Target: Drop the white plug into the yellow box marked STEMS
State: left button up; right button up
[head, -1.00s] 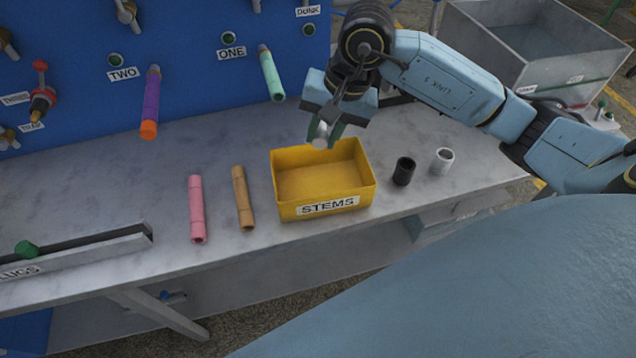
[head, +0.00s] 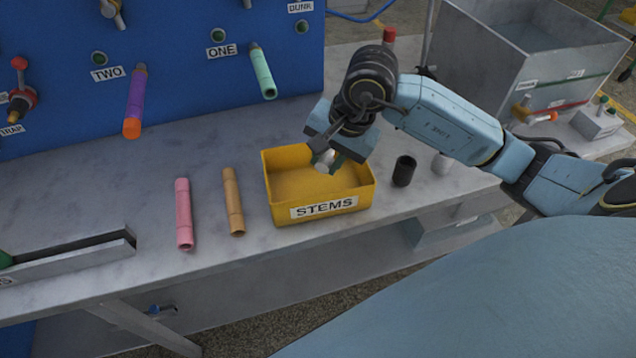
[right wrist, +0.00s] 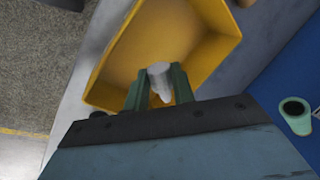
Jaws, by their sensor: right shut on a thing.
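The yellow box (head: 280,205) marked STEMS stands open and upright on the grey bench. It also shows in the right wrist view (right wrist: 190,20). My right gripper (head: 332,162) is over the back right part of the box, pointing down. It is shut on the white plug (head: 325,158), which sits between the green fingertips. In the right wrist view the plug (right wrist: 160,80) shows between the fingers against the yellow floor of the box. How far its lower end is above the floor I cannot tell. My left gripper is not in view.
A pink tube (head: 184,214) and a tan tube (head: 233,201) lie left of the box. A black cup-like piece (head: 403,171) and a white one (head: 442,164) stand right of it. A purple hose (head: 135,102) and a green hose (head: 263,72) hang from the blue panel (head: 200,80).

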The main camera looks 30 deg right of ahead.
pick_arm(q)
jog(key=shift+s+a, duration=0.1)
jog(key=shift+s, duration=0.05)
pick_arm(e)
jog(key=o, duration=0.5)
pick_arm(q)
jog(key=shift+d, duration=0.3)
pick_arm(e)
jog(key=o, duration=0.5)
jog(key=shift+o, duration=0.2)
jog(key=shift+r, duration=0.1)
jog(key=shift+d+r, duration=0.1)
jog(key=shift+r, duration=0.25)
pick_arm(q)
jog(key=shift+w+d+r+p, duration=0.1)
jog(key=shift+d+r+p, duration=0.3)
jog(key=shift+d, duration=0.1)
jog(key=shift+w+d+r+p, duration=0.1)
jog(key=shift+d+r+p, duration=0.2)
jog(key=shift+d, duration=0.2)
pick_arm(e)
jog(key=v, duration=1.2)
jog(key=shift+s+r, duration=0.15)
jog(key=shift+r, duration=0.1)
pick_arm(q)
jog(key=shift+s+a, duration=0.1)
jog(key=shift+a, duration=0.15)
